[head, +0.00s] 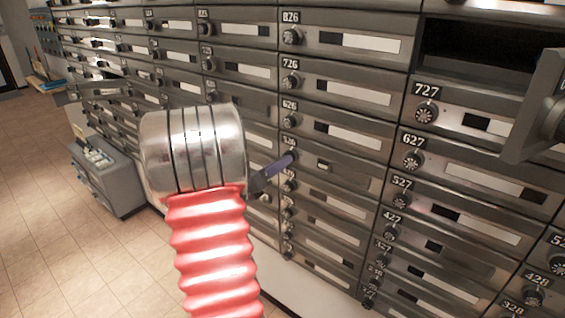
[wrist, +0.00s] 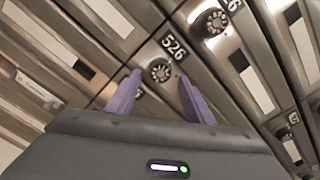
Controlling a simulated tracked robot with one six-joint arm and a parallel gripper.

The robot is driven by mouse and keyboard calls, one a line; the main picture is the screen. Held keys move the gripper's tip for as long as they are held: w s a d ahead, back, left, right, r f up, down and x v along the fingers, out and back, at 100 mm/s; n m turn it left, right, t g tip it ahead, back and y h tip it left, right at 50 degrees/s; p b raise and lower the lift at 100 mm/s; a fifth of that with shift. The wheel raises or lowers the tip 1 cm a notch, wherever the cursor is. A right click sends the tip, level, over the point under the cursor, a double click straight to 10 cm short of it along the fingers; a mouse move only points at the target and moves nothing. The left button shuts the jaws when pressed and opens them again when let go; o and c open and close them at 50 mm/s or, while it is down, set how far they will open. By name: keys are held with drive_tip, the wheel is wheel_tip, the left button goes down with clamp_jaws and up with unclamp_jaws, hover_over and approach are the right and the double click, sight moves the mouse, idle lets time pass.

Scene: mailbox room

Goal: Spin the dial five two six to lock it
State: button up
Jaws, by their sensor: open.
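The box numbered 526 shows clearly in the wrist view, with its round dark dial (wrist: 160,70) just below the number plate (wrist: 173,47). My gripper (wrist: 158,92) has two purple fingers set apart, one to each side of the dial's lower part, with nothing held between them. I cannot tell whether they touch the dial. In the head view my gripper (head: 291,158) reaches right to the same column of boxes, below the box 626 dial (head: 289,121). There the 526 dial is mostly hidden by my fingers.
Rows of metal mailboxes fill the wall, each with its own dial, such as box 627's dial (head: 412,159). At the upper right an open box door (head: 535,105) sticks out beside a dark empty compartment (head: 490,55). A grey cabinet (head: 105,175) stands on the tiled floor at left.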

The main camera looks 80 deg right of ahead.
drive_tip(key=shift+x, duration=1.5)
drive_tip(key=c, duration=1)
